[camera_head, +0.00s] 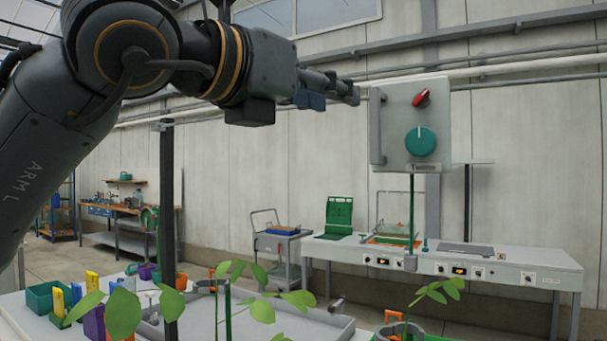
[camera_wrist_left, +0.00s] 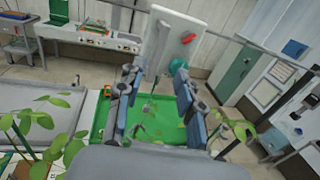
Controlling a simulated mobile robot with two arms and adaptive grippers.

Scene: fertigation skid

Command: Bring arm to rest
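My left arm comes in from the left across the top of the head view. Its gripper (camera_head: 345,90) is raised and level, pointing right, with its tips just left of a grey panel box (camera_head: 400,150). In the left wrist view the two fingers of this gripper (camera_wrist_left: 158,72) stand wide apart with nothing held between them. The box carries a red switch (camera_head: 421,98), a green knob (camera_head: 421,142) and a bar handle (camera_head: 377,125) on its left side. Whether the tips touch the handle cannot be told. My right gripper is not in view.
Seedlings (camera_head: 123,313) and a dark upright post (camera_head: 167,230) stand below the arm. A grey tray (camera_head: 300,325) lies at the front. A white bench (camera_head: 520,267) and a trolley (camera_head: 276,240) stand behind. In the left wrist view a green tray (camera_wrist_left: 155,125) lies under the fingers.

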